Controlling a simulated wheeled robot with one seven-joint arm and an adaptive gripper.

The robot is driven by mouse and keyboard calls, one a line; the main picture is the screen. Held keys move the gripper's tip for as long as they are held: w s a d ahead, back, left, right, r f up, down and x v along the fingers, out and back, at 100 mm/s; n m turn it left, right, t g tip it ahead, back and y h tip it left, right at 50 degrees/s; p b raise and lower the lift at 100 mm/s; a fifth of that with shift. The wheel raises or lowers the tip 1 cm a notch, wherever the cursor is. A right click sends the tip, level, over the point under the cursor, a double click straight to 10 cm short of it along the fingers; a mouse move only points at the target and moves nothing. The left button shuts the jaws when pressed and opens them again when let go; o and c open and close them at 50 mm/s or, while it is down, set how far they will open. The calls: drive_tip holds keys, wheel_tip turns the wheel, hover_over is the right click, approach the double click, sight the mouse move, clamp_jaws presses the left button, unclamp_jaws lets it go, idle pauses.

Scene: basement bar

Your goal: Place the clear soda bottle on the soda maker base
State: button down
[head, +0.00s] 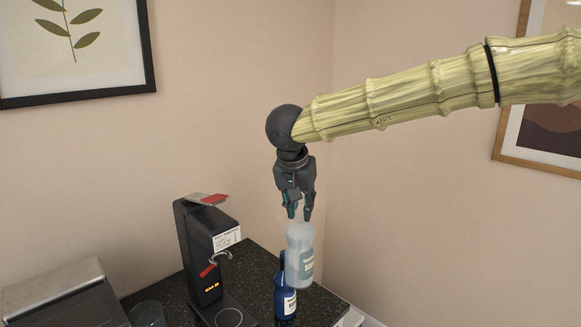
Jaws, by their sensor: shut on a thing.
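My gripper (299,213) points down in the head view and is shut on the top of the clear soda bottle (300,243). The bottle is pale and translucent with a teal label, and hangs roughly upright. The soda maker (192,250) is a tall black machine with a red lever on top, to the left of the bottle. Its base (228,318) lies low at the front, with a light ring marked on it, and is partly cut off by the lower edge. The bottle is to the right of the base and higher in the picture.
A clear glass (147,314) and a metal-topped appliance (52,285) are left of the soda maker. Walls close in behind the counter.

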drive_tip(key=s+d+f+n, duration=0.1)
drive_tip(key=d+f, duration=0.5)
drive_tip(key=f, duration=0.7)
drive_tip(key=d+f+n, duration=0.1)
drive_tip(key=d+f, duration=0.4)
drive_tip(key=f, duration=0.7)
drive_tip(key=s+d+f+n+y, duration=0.1)
drive_tip(key=s+d+f+n, duration=0.1)
drive_tip(key=s+d+f, duration=0.45)
drive_tip(key=s+a+f+b, duration=0.1)
drive_tip(key=s+f+b, duration=0.2)
drive_tip(key=f+b, duration=0.3)
drive_tip(key=s+a+f+b, duration=0.1)
drive_tip(key=s+f+b, duration=0.2)
drive_tip(key=f, duration=1.3)
drive_tip(key=b, duration=0.3)
drive_tip(key=shift+s+b, duration=0.3)
drive_tip(key=shift+b, duration=0.1)
drive_tip(key=shift+f, duration=0.1)
